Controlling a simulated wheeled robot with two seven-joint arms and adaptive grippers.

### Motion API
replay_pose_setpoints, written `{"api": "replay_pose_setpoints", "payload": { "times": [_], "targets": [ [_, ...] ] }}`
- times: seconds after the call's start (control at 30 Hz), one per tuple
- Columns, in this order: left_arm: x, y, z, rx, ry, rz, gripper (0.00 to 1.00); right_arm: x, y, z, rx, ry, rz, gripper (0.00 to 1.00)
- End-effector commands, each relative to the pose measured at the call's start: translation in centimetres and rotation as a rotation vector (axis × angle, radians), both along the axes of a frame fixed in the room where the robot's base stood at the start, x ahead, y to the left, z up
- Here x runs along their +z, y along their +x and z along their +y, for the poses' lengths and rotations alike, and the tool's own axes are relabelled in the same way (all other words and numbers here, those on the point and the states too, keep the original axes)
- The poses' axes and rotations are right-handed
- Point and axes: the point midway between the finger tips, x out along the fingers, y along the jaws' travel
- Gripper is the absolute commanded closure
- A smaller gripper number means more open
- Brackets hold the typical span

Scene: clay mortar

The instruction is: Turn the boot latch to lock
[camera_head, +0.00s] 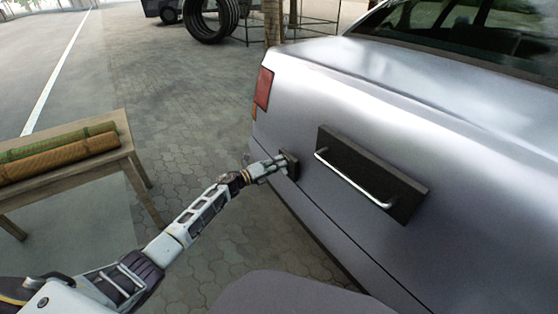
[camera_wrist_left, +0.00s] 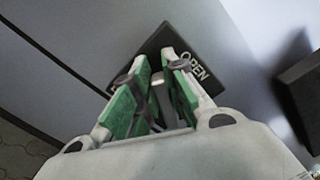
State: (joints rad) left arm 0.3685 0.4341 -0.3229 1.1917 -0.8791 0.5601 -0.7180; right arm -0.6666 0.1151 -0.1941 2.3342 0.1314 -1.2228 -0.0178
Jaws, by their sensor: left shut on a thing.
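The boot latch sits on the car's rear panel, on a small dark plate (camera_head: 291,166) to the left of a larger black plate with a silver bar handle (camera_head: 354,178). In the left wrist view the dark latch plate (camera_wrist_left: 195,62) shows the word OPEN on its right side; lettering at its left is mostly hidden. My left gripper (camera_head: 275,166) is at the latch. In the wrist view its green-padded fingers (camera_wrist_left: 160,92) are shut on the grey latch knob (camera_wrist_left: 158,88) between them. My right gripper is not in view.
The silver car (camera_head: 400,90) fills the right side. A wooden table (camera_head: 75,180) with rolled mats (camera_head: 60,150) stands at the left. Stacked tyres (camera_head: 212,18) are at the back. Paved ground between table and car is clear.

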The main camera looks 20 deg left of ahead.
Motion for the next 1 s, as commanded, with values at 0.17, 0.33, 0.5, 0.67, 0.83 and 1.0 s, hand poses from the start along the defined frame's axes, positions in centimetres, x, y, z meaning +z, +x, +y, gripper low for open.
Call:
{"api": "replay_pose_setpoints", "payload": {
  "times": [0.17, 0.33, 0.5, 0.67, 0.83, 1.0],
  "targets": [
    [-0.2, 0.2, 0.3, 0.002, -0.128, 0.103, 1.00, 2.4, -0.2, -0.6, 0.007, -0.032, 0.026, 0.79],
    [-0.6, 0.2, 0.3, 0.002, -0.242, 0.192, 1.00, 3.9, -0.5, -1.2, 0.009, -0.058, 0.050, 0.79],
    [-1.0, 0.2, 0.4, 0.003, -0.330, 0.260, 1.00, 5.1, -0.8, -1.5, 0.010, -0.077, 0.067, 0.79],
    [-1.1, 0.2, 0.4, 0.003, -0.383, 0.300, 1.00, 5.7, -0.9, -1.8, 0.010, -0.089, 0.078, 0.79],
    [-1.3, 0.2, 0.4, 0.003, -0.408, 0.319, 1.00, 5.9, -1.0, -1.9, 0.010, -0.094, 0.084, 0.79],
    [-1.3, 0.2, 0.4, 0.004, -0.413, 0.323, 1.00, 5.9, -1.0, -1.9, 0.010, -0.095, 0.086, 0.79]
  ]
}}
